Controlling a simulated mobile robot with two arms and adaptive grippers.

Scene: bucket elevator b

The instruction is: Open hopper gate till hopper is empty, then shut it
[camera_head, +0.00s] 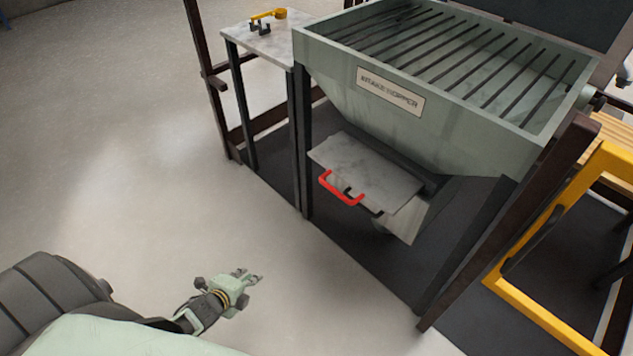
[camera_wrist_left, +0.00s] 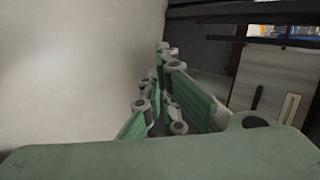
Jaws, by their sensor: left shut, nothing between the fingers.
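The intake hopper (camera_head: 345,88) is a pale green bin with dark bars across its open top and a name plate on its front. My right gripper is not in view.
A small side table (camera_head: 262,42) left of the hopper holds a yellow scoop-like item (camera_head: 268,14) on a dark stand. Dark posts stand around the hopper. A yellow frame (camera_head: 550,240) is at the right. The floor (camera_head: 130,170) at left is clear.

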